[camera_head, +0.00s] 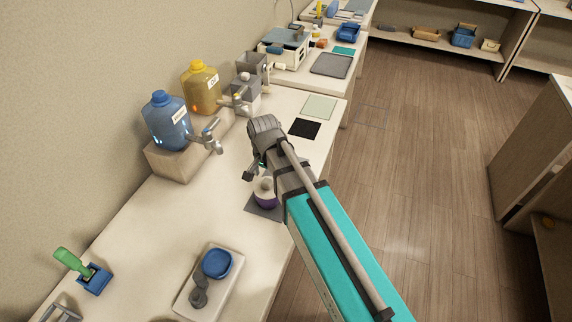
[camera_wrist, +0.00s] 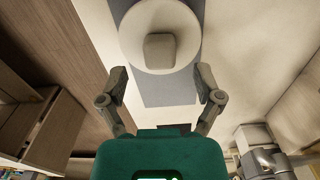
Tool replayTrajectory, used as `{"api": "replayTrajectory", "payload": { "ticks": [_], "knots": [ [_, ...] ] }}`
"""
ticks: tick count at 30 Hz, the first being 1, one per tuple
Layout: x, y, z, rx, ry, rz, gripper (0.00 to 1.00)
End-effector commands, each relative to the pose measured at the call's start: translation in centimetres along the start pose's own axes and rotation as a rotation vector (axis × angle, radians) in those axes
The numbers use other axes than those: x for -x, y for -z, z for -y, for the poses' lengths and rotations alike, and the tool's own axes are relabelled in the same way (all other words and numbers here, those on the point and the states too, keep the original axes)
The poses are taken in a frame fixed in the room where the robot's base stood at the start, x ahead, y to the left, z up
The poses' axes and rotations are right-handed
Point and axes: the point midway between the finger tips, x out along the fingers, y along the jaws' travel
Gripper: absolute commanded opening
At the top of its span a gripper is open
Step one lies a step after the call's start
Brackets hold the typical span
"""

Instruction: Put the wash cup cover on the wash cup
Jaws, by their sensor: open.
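A white round wash cup cover with a grey knob (camera_wrist: 159,50) shows from above in the wrist view, over a grey mat (camera_wrist: 170,94). In the head view the white top (camera_head: 264,184) appears to rest on a purple-sided wash cup (camera_head: 266,201), which stands on the grey mat (camera_head: 254,208). My arm hides part of it, so I cannot tell how well the cover is seated. My gripper (camera_wrist: 162,78) is open, its fingers spread and empty, with the knob beyond the fingertips. In the head view my gripper (camera_head: 256,170) is just above and behind the cup.
A tray (camera_head: 188,305) with a blue round dish (camera_head: 216,263) and a dark grey piece (camera_head: 200,291) lies in front. Blue (camera_head: 167,125) and yellow (camera_head: 202,90) jugs with taps stand on a raised block. A black square (camera_head: 305,128) lies on the counter beyond my gripper.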

Motion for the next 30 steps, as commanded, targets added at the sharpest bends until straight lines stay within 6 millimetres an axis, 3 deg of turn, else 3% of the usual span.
{"api": "replayTrajectory", "payload": {
  "ticks": [30],
  "knots": [
    [3.0, 0.0, 0.0, 0.0, 0.0, 0.0, 0.84]
  ]
}}
